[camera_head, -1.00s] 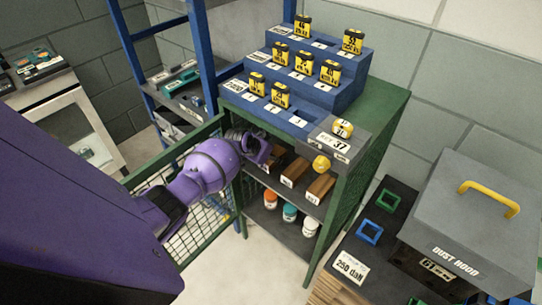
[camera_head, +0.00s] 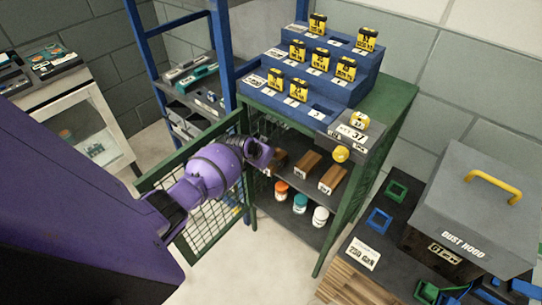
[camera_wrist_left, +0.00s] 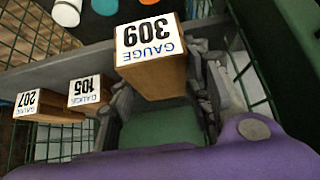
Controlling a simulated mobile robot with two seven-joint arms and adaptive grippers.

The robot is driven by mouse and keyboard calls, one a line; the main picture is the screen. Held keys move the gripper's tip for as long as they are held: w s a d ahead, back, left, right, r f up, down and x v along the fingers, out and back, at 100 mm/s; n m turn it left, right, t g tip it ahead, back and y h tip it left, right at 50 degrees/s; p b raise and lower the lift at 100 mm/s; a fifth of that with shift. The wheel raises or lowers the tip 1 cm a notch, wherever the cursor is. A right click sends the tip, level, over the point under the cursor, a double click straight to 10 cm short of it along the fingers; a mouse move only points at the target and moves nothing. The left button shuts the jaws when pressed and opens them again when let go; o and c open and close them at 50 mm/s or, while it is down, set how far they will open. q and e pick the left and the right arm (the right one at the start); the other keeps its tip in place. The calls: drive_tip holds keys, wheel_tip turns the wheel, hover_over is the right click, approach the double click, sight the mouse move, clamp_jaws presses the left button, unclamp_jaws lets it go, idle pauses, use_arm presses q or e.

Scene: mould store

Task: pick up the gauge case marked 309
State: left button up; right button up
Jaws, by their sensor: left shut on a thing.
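The gauge case marked 309 (camera_wrist_left: 155,62) is a wooden block with a white label, upside down in the left wrist view. My left gripper (camera_wrist_left: 165,100) is shut on it, with a grey finger on each side. In the head view my left gripper (camera_head: 272,158) is at the open cabinet front, at the left of the upper shelf. It hides the case there. My right gripper is out of view.
The green cabinet (camera_head: 352,215) has its mesh door (camera_head: 205,225) open at the left, beside my arm. Jars (camera_head: 300,204) stand on the lower shelf. A stepped blue rack (camera_head: 340,92) with yellow-black blocks is on top. The dust hood (camera_head: 472,205) stands at right.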

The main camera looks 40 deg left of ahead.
use_arm(q)
drive_tip(key=shift+s, duration=0.35)
drive_tip(key=o, duration=1.6)
drive_tip(key=shift+w, duration=0.15)
drive_tip(key=shift+o, duration=0.2)
drive_tip(key=v, duration=1.2)
